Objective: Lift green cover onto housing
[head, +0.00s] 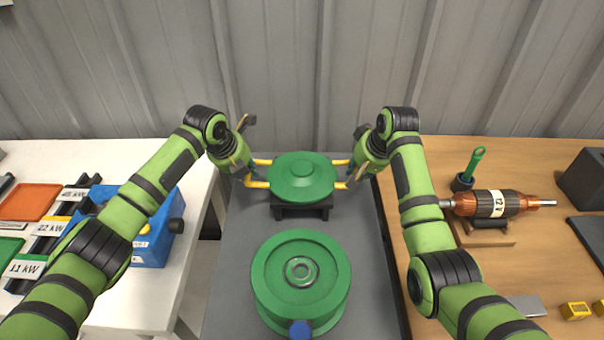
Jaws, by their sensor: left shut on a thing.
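The green cover (302,176) is a round lid with a raised centre and yellow handles on its left and right sides. It is level over a black stand (302,210); I cannot tell whether it rests on it. My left gripper (249,176) is shut on the left yellow handle. My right gripper (352,177) is at the right yellow handle; its fingers are too small and partly hidden to tell if they are closed. The green housing (262,290) stands nearer, upright, with a ring at its centre and a blue part at its front.
A blue box (152,246) and trays with kW labels are on the white table (185,245) at left. A rotor (495,204), a green-handled tool (470,168) and small yellow blocks (575,311) are on the wooden table at right. A corrugated wall stands behind.

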